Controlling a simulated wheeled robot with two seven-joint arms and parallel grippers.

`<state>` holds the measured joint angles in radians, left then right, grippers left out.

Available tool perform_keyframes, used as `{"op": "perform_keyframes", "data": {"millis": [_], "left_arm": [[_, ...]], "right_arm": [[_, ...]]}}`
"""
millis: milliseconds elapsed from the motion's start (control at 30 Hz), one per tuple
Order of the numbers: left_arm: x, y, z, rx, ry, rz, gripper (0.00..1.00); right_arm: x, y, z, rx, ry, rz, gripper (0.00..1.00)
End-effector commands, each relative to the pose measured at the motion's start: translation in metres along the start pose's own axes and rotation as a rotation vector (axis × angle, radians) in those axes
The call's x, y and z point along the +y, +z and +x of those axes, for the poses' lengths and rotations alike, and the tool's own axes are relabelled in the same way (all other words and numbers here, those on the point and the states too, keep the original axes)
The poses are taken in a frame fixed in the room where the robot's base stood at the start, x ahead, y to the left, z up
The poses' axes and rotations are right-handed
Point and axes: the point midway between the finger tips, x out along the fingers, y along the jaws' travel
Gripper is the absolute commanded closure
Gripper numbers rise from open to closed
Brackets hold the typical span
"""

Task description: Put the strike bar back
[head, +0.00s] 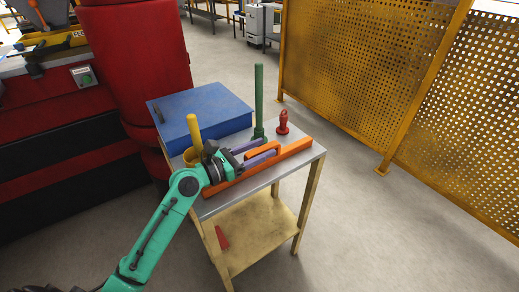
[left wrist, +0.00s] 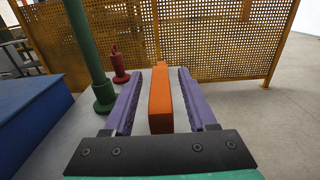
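The orange bar with a raised loop handle, seemingly the strike bar (head: 293,150), lies along the front edge of the small table (head: 312,156). My left gripper (head: 268,151) is over the bar, low above the tabletop, its purple fingers pointing along the bar toward the handle. In the left wrist view, an orange part of the bar (left wrist: 160,103) stands between the two open fingers (left wrist: 158,100), with a gap on each side. The gripper hides part of the bar. My right gripper is in neither view.
A green post (head: 259,100) stands on a round base behind the fingers, with a red knobbed piece (head: 283,123) beside it. A blue box (head: 205,115) and a yellow cup with a yellow rod (head: 194,130) are at the left. Yellow mesh fencing (head: 350,75) stands beyond.

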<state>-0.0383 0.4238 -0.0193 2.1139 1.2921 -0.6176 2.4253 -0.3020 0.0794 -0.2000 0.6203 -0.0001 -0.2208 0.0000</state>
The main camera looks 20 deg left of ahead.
Motion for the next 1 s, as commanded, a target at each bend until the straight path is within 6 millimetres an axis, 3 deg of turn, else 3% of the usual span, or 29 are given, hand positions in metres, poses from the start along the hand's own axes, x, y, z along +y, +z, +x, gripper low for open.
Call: {"op": "perform_keyframes", "data": {"millis": [167,700,1000], "left_arm": [[0.001,0.001,-0.007,0.000,0.001,0.000,0.43],[0.000,0.000,-0.109,0.001,0.001,-0.002,0.43],[0.000,0.002,-0.120,0.000,-0.001,0.000,0.43]], "right_arm": [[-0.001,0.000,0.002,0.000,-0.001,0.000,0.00],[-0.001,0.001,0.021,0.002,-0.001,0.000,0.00],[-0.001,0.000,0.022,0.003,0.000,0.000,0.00]]}}
